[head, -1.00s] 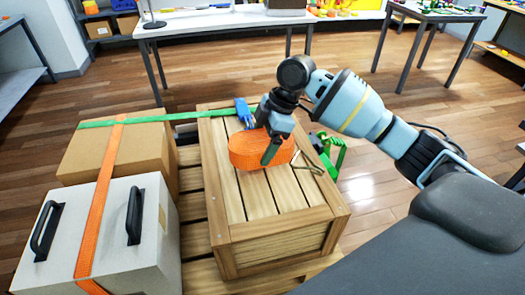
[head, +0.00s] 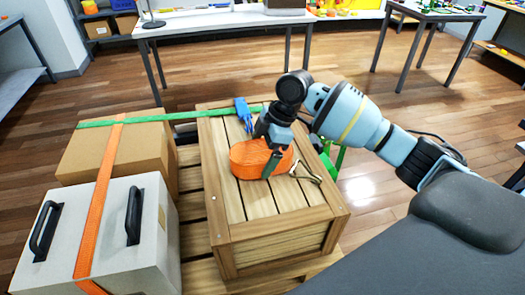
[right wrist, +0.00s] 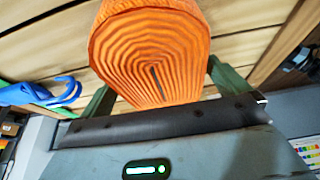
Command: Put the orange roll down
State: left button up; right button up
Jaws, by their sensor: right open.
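The orange roll (head: 248,159), a wound strap, lies on the slatted top of the wooden crate (head: 282,205). My right gripper (head: 272,160) is over the right end of the roll. In the right wrist view the roll (right wrist: 150,52) shows its wound layers between my two fingers, with the right gripper (right wrist: 155,85) open around it. A gap shows at the right finger. A metal hook (head: 306,172) lies on the crate beside the roll. My left gripper is not in view.
A blue hook (head: 243,110) on a green strap (head: 190,116) lies at the crate's back edge. A cardboard box (head: 118,155) and a white case (head: 100,225) under an orange strap (head: 100,195) stand at left. The crate's front top is clear.

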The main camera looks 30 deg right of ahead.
jog(key=v, duration=1.2)
dwell(0.3)
